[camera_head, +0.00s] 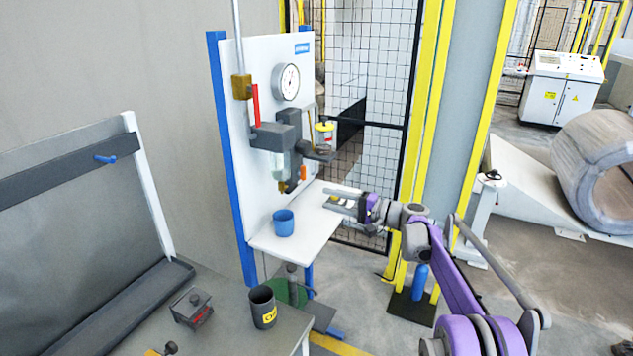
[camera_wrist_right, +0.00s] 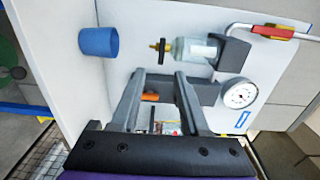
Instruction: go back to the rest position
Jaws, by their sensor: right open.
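My right gripper (camera_head: 343,201) is at the right side of the white shelf of the wall panel, with its fingers pointing left. It is open, and in the right wrist view (camera_wrist_right: 163,85) its two fingers stand apart with nothing held between them. A blue cup (camera_head: 284,223) stands on the shelf to the left of the gripper, apart from it. The cup also shows in the right wrist view (camera_wrist_right: 98,42). My left gripper is in neither view.
The white panel (camera_head: 250,150) carries a gauge (camera_head: 287,82), a red-handled valve (camera_head: 255,105) and a clear bowl (camera_head: 279,165) above the shelf (camera_head: 285,246). A dark mug (camera_head: 263,308) stands on the grey bench at lower left. A yellow post (camera_head: 420,130) rises behind my right arm.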

